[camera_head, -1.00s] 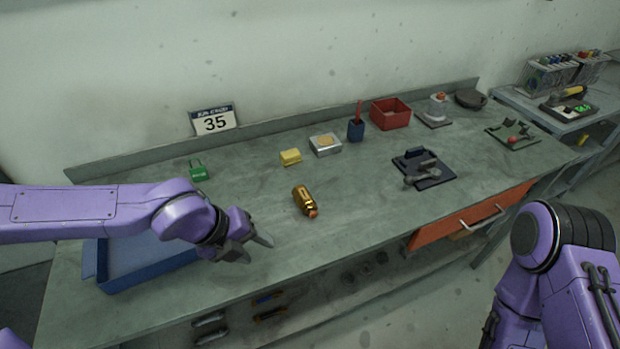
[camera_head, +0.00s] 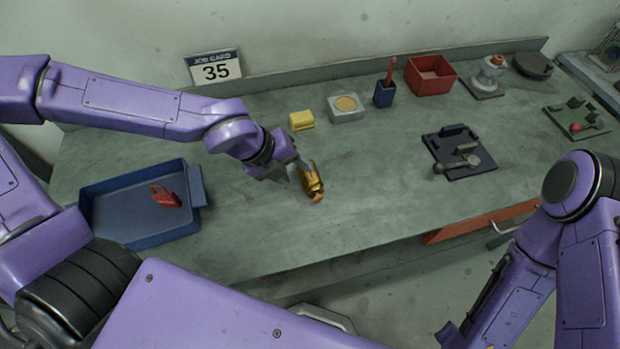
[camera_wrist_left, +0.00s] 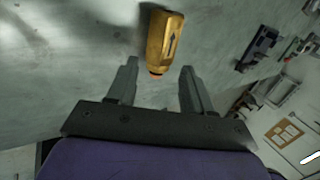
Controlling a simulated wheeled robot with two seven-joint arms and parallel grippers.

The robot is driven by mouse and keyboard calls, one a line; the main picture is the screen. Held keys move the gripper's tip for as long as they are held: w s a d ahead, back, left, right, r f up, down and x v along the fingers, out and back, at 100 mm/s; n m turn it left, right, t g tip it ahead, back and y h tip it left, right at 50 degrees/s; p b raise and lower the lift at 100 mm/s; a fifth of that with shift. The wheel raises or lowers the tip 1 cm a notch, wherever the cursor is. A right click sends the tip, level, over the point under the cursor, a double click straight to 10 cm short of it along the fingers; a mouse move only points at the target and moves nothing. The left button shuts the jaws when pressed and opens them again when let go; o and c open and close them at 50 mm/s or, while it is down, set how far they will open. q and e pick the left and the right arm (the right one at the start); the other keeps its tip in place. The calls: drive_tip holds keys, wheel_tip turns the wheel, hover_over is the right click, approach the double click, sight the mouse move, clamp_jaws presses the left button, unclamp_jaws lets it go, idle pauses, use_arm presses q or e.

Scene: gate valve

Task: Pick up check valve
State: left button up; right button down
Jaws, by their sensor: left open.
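The check valve (camera_head: 311,181) is a brass-gold cylinder with an orange end, lying on the grey bench. In the left wrist view the check valve (camera_wrist_left: 161,42) shows a dark arrow mark on its side and lies just beyond the fingertips, roughly in line with the gap. My left gripper (camera_head: 296,170) is beside the valve at its left in the head view, and its fingers partly cover it. In the left wrist view my left gripper (camera_wrist_left: 158,75) is open with nothing between its fingers. My right arm is at the lower right, but its gripper does not show.
A blue tray (camera_head: 127,233) holding a red object (camera_head: 166,196) is left of the gripper. A yellow block (camera_head: 301,121), silver box (camera_head: 347,109), blue cup (camera_head: 384,95) and red bin (camera_head: 431,76) stand behind. A dark tool board (camera_head: 459,153) lies right. The bench between is clear.

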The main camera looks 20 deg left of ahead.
sight(306, 176)
use_arm(q)
drive_tip(key=x, duration=0.4)
drive_tip(key=w+b+x, duration=0.1)
drive_tip(key=x, duration=0.1)
drive_tip(key=shift+w+a, duration=0.1)
drive_tip(key=shift+a, duration=0.15)
drive_tip(key=shift+s+r, duration=0.2)
drive_tip(key=shift+s, duration=0.1)
clamp_jaws()
